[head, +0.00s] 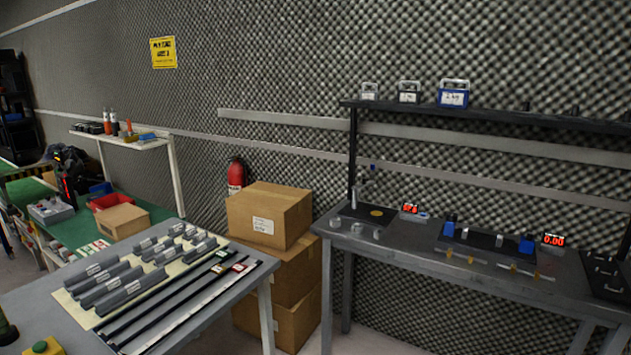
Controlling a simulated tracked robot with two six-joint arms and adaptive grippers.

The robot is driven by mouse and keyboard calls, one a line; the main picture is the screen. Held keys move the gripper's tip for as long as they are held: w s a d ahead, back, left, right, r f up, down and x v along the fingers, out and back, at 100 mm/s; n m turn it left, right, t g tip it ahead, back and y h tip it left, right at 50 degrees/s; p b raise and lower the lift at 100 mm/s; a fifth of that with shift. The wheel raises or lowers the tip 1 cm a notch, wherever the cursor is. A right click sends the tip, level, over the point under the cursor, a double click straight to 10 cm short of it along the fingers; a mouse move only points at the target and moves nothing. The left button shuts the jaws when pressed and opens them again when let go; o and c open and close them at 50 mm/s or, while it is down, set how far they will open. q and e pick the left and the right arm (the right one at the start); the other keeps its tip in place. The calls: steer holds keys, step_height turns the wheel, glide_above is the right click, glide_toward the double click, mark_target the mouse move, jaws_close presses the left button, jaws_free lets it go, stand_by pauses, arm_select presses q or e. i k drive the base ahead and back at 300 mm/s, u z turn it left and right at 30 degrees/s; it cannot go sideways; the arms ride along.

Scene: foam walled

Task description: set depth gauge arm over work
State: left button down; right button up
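On the grey bench at the right stands a small gauge stand (354,197) with a slim upright on a dark base plate. A gold disc (376,212) lies on that plate, to the right of the upright. The stand's arm is too small to tell clearly, so I cannot say whether it is over the disc. A small red-lit display (410,208) sits to the right of the plate. Further right is a long dark fixture with blue blocks (526,244) and a display (553,240) reading 0.00. Neither of my grippers is in view.
A grey table (215,325) at front left holds a pale board with several grey blocks and long dark bars. Stacked cardboard boxes (268,215) stand between it and the right bench (400,243). A shelf (500,115) with several small cases hangs above. A fire extinguisher (236,176) is behind the boxes.

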mark_target(364, 183)
steer(key=u, duration=0.2)
steer(key=i, duration=1.6)
steer(key=z, duration=0.6)
steer(key=i, duration=1.2)
steer(key=z, duration=0.8)
steer(key=i, duration=0.25)
steer(key=z, duration=0.4)
